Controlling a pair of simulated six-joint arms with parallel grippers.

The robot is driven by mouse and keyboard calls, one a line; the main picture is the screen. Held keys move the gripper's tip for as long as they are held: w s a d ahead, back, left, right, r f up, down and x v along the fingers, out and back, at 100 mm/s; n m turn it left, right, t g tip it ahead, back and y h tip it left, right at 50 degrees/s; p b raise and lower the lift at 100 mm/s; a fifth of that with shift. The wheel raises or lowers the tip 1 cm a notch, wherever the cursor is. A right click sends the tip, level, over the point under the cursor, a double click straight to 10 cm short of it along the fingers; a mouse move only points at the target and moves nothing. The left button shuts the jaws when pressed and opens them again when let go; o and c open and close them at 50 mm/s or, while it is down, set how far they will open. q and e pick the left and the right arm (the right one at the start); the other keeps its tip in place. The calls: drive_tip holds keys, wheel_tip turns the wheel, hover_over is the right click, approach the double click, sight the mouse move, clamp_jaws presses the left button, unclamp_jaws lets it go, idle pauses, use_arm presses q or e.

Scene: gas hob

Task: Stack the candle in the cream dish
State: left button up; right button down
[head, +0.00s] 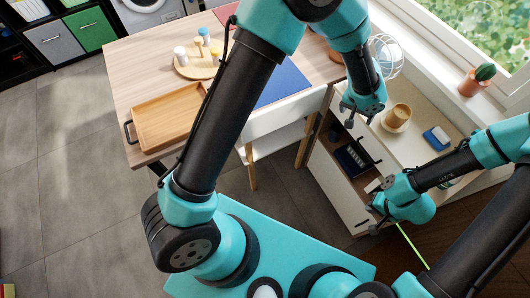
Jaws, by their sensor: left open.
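A tan, cup-like candle (400,112) stands upright on the pale cabinet top at the right. It sits in a round cream dish (392,126), whose rim shows around its lower part. My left gripper (357,114) is open and empty, just left of the candle and apart from it, with its fingers pointing down. My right gripper (374,198) is lower in the view, by the front of the cabinet. Its jaw opening is too small to read, and I see nothing clearly held in it.
A blue-and-white item (436,138) lies right of the dish. An open drawer (352,157) holds a dark blue object. A wire-frame globe (386,57) stands behind; a potted cactus (476,80) is on the windowsill. The wooden table holds a tray (170,118) at the left.

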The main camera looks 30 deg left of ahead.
use_arm(q)
drive_tip(key=s+a+f+n, duration=0.1)
drive_tip(key=s+a+f, duration=0.4)
drive_tip(key=s+a, duration=0.2)
drive_tip(key=s+a+f+n+h, duration=0.1)
drive_tip(key=s+a+f+n, duration=0.1)
drive_tip(key=s+a+f, duration=0.4)
drive_tip(key=s+a+f+n, duration=0.1)
drive_tip(key=s+a+f, duration=0.5)
drive_tip(key=a, duration=0.8)
drive_tip(key=s, duration=0.3)
drive_tip(key=shift+a+g, duration=0.15)
drive_tip(key=shift+g, duration=0.25)
